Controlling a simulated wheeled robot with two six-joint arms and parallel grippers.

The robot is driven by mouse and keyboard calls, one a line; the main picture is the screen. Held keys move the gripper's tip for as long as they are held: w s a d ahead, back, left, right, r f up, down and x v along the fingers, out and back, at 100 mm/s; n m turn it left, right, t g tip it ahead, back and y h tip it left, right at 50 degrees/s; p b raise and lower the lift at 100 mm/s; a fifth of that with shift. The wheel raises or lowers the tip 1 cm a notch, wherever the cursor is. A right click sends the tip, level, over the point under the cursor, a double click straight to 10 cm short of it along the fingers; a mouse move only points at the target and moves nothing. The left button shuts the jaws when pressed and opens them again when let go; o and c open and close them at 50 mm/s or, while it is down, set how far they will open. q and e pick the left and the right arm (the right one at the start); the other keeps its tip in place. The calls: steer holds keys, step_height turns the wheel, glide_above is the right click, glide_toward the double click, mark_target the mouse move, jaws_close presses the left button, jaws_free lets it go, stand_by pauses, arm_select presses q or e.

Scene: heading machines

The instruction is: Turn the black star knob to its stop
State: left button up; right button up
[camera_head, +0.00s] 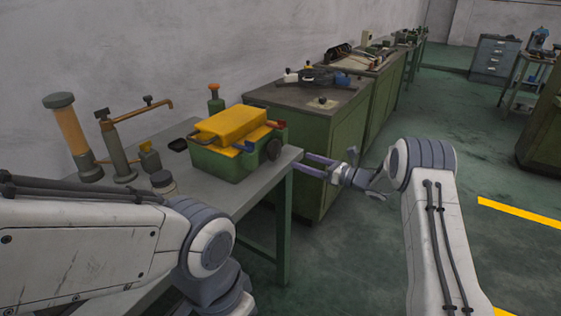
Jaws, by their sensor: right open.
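A dark round knob (273,149) sits on the right-hand side of a green box (222,160) with a yellow top (232,124). It looks like the black star knob, but its lobes are too small to make out. My right gripper (302,163) is open and empty, its two fingers pointing left towards the knob. It appears a short way right of the knob, near the table's right corner, with a visible gap. My left arm crosses the lower left; its gripper is out of view.
The box stands on a grey table (232,196). An orange-bodied cylinder (68,130), a pipe stand (117,150) and a small jar (163,182) stand left of it. A green cabinet (340,150) is behind my right gripper. The floor at right is open.

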mark_target(277, 152)
steer(key=p+x, duration=0.1)
steer(key=x, duration=0.9)
steer(key=shift+a, duration=0.1)
steer(key=shift+c, duration=0.3)
steer(key=c, duration=1)
